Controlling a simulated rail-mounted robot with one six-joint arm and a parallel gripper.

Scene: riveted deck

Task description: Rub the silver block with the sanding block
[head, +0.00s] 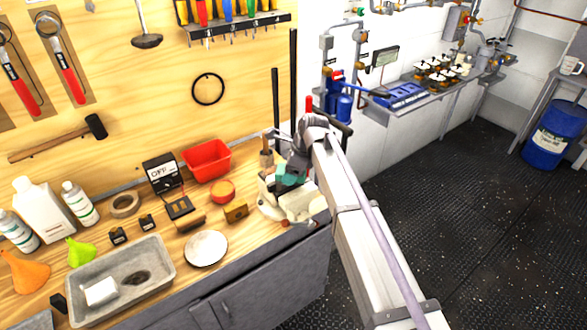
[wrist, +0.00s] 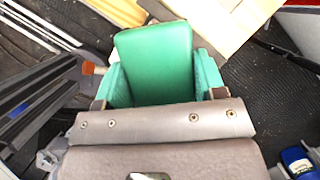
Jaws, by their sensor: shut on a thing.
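My gripper (head: 291,174) is over the right end of the wooden bench, just above the pale vise (head: 297,204). In the wrist view, my gripper's teal fingers (wrist: 160,84) are on both sides of a green block, which I take to be the sanding block (wrist: 155,55). The gripper is shut on it. The head view shows only a small teal patch there, and I cannot tell finger from block. I cannot make out the silver block with certainty; the gripper and arm cover part of the vise. Contact below the sanding block cannot be seen.
A red bin (head: 207,160), a brass-coloured block (head: 236,211), a red round tin (head: 222,190) and a white disc (head: 206,248) stand left of the vise. A grey tray (head: 150,283) lies farther left. Tools hang on the wooden back wall. Dark floor (head: 450,200) is open at right.

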